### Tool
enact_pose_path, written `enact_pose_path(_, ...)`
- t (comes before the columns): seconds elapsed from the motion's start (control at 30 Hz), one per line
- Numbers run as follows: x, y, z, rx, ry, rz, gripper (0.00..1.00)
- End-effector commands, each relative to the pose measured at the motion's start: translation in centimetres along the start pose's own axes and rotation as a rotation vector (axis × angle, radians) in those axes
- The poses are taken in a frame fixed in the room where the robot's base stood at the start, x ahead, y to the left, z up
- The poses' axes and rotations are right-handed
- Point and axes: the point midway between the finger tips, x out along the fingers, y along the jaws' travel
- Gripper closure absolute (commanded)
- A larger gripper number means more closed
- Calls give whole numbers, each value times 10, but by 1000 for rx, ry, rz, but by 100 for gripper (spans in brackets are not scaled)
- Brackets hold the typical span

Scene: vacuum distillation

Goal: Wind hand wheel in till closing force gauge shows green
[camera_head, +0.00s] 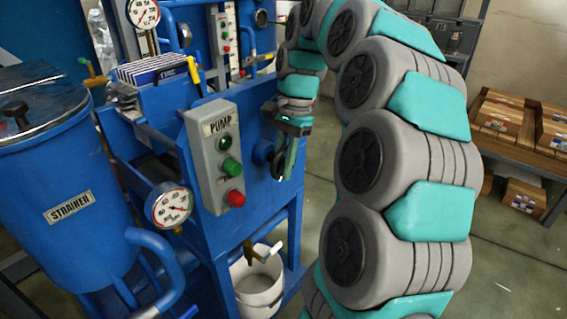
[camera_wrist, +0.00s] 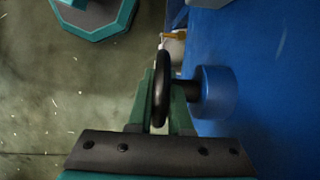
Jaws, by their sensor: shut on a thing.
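The black hand wheel (camera_wrist: 161,88) shows edge-on in the wrist view, on a dark shaft from a round blue boss (camera_wrist: 215,92) on the blue machine side. My gripper (camera_wrist: 162,108) is shut on its rim, one green finger on each face. In the head view my gripper (camera_head: 284,165) is at the machine's right side and largely hides the wheel (camera_head: 277,166). A round dial gauge (camera_head: 170,206) is on the machine's front left, with red and green on its face. Its needle is too small to read surely, and no label on it is legible.
A grey PUMP box (camera_head: 208,150) with green and red buttons stands left of my gripper. A blue STRAINER tank (camera_head: 60,180) is at the far left. A second gauge (camera_head: 143,13) is above. A white bucket (camera_head: 257,280) is below. Shelved boxes (camera_head: 500,120) stand right.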

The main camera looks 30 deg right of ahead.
Motion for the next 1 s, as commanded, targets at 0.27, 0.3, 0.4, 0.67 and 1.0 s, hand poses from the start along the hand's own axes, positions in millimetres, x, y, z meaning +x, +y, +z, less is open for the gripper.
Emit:
enact_pose_path(0.27, 0, 0, 0, -1, 1, 1, 78)
enact_pose_path(0.3, 0, 0, 0, -1, 1, 1, 74)
enact_pose_path(0.4, 0, 0, 0, -1, 1, 1, 62)
enact_pose_path(0.67, 0, 0, 0, 0, 2, 0, 52)
enact_pose_path(1.0, -11, -1, -1, 0, 6, -4, 52)
